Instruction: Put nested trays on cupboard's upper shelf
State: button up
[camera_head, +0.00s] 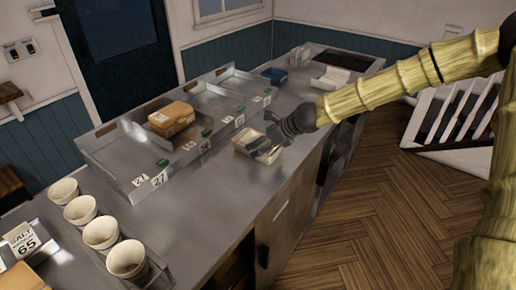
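A small stack of pale trays (254,147), which look nested, sits on the metal counter near its front edge. My gripper (272,131) is dark and sits right at the stack's right side, low over the counter. Its fingers are small and blend with the trays, so I cannot tell whether they are open or shut, or touching the trays. The cupboard (287,211) is under the counter, with a brown front and a pale label. A dark opening shows at its lower left; its shelves are hidden from this view.
A long metal divided rack (122,165) with numbered tags runs behind the trays and holds a brown box (171,118). Several cream cups (101,233) stand front left beside a salt box (20,240). A pale open container (330,79) lies farther back. The wooden floor (385,215) at right is clear.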

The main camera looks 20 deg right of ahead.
jog(key=shift+x, duration=1.1)
jog(key=c, duration=0.9)
jog(key=shift+c, duration=0.2)
jog(key=shift+r, duration=0.15)
